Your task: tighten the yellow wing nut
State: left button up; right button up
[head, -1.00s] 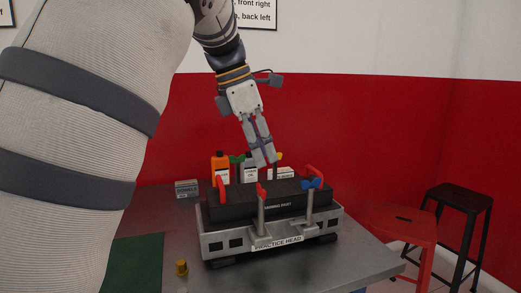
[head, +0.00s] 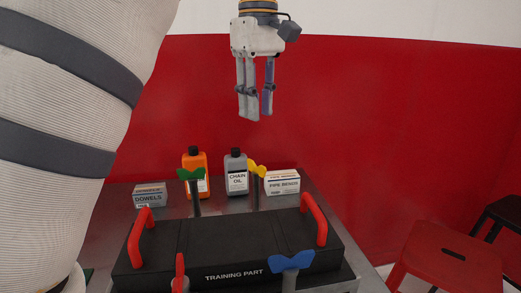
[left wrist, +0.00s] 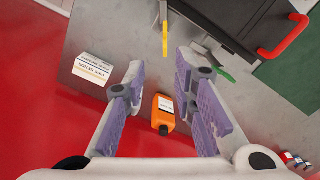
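The yellow wing nut (head: 256,170) sits on an upright post at the back edge of the black training part (head: 228,248). In the left wrist view the yellow wing nut (left wrist: 165,42) shows edge-on near the top, beyond the fingertips. My left gripper (head: 254,116) hangs well above it in the head view, fingers pointing down, touching nothing. In the left wrist view my left gripper (left wrist: 160,62) has its fingers spread with nothing between the tips. My right gripper is in neither view.
A green wing nut (head: 190,174) stands left of the yellow one, a blue one (head: 291,262) in front. Orange bottle (head: 195,165), chain oil bottle (head: 236,172), dowels box (head: 150,196) and pipe bends box (head: 282,182) stand behind. Red handles (head: 313,222) rise from the part.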

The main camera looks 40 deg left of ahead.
aim_at(256, 163)
pick_arm(q)
jog(key=f, duration=0.7)
jog(key=s+f, duration=0.1)
jog(key=f, duration=0.3)
jog(key=shift+d+p, duration=0.15)
jog(key=shift+p, duration=0.25)
jog(key=shift+c, duration=0.2)
grip_shut()
